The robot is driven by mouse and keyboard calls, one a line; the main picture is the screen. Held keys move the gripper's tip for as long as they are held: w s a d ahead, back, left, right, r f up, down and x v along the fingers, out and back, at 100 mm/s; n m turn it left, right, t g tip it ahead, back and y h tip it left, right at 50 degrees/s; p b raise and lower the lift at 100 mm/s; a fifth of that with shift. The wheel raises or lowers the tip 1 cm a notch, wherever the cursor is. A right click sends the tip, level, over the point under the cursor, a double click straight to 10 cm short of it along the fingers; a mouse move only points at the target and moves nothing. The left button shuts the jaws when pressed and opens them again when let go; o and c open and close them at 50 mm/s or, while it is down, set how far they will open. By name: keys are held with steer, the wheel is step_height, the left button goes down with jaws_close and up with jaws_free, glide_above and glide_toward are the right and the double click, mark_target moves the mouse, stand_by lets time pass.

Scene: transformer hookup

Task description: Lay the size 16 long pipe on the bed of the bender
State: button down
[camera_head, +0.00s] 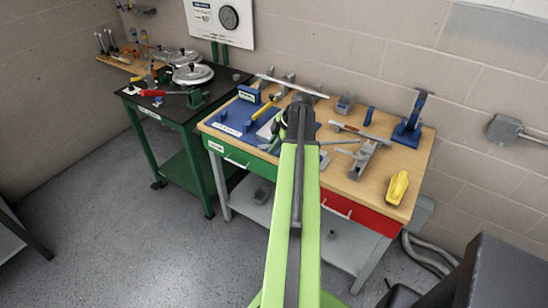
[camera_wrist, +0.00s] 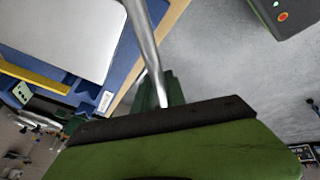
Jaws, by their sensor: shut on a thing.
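My gripper (camera_head: 300,102) is above the wooden workbench and shut on a long silver pipe (camera_head: 293,87). The pipe lies crosswise beyond the end of my arm, tilted down to the right. In the wrist view the pipe (camera_wrist: 147,42) runs from the top edge down to the gripper (camera_wrist: 160,100), which partly hides it. The size mark cannot be read. What looks like the bender (camera_head: 190,72), with round silver discs and a red-gripped handle (camera_head: 152,93), is on the black-topped green cart to the left, apart from the pipe.
The workbench (camera_head: 415,165) holds a blue tray (camera_head: 232,118), loose rods (camera_head: 357,131), a grey vise-like tool (camera_head: 364,160), a blue stand (camera_head: 409,122) and a yellow tool (camera_head: 397,188). A dark object stands at bottom right. The floor (camera_head: 130,230) at left front is clear.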

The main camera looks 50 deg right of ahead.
steer(key=shift+f+b, duration=2.1)
steer(key=shift+f, duration=0.25)
steer(key=c, duration=1.4)
jaws_free()
steer(key=shift+o, duration=0.2)
steer(key=p+v, duration=1.2)
steer(key=v, duration=0.1)
steer(key=shift+w+r, duration=0.2)
steer(key=shift+a, duration=0.1)
